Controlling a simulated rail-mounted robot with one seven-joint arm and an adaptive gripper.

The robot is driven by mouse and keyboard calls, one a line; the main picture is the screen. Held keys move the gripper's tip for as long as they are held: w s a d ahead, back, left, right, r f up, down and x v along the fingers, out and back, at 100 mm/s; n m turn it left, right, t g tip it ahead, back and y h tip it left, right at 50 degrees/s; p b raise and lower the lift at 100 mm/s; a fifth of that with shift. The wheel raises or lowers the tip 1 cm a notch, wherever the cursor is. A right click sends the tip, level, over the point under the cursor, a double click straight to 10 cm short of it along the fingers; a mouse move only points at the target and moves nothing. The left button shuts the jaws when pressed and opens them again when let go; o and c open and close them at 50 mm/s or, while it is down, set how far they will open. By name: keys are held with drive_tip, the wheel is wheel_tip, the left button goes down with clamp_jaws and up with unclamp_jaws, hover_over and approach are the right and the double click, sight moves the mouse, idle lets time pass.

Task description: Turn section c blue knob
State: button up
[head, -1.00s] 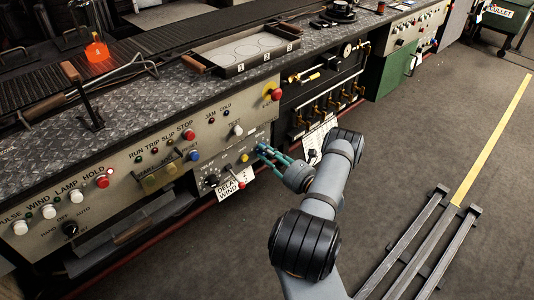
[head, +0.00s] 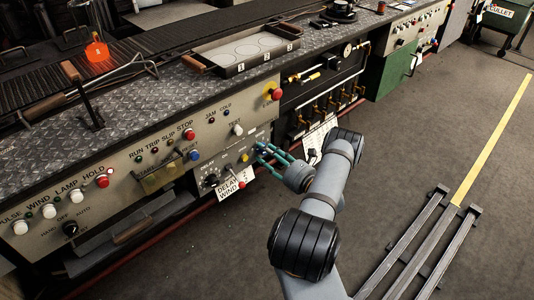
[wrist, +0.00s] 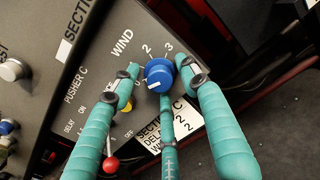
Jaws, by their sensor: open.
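The blue knob (wrist: 159,75) with a white pointer line is on a dark panel marked WIND, beside the numbers 2 and 3, in the wrist view. My gripper (wrist: 160,78) has teal fingers around it, one to the left, one to the right and one below. The fingers are open; whether any fingertip touches the knob I cannot tell. In the head view my gripper (head: 261,154) is at the right end of the lower control panel, and its fingers largely hide the knob.
A red-tipped lever (wrist: 111,164) and a yellow knob (wrist: 125,104) are left of the blue knob. A white paper label (wrist: 180,118) hangs below it. Push buttons (head: 237,130) sit above on the console. Open floor (head: 400,130) lies to the right.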

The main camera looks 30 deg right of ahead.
drive_tip(key=v, duration=1.2)
drive_tip(key=shift+w, duration=0.15)
drive_tip(key=x, duration=1.1)
drive_tip(key=shift+w+m, duration=0.3)
drive_tip(key=shift+w, duration=0.05)
drive_tip(key=shift+a, duration=0.1)
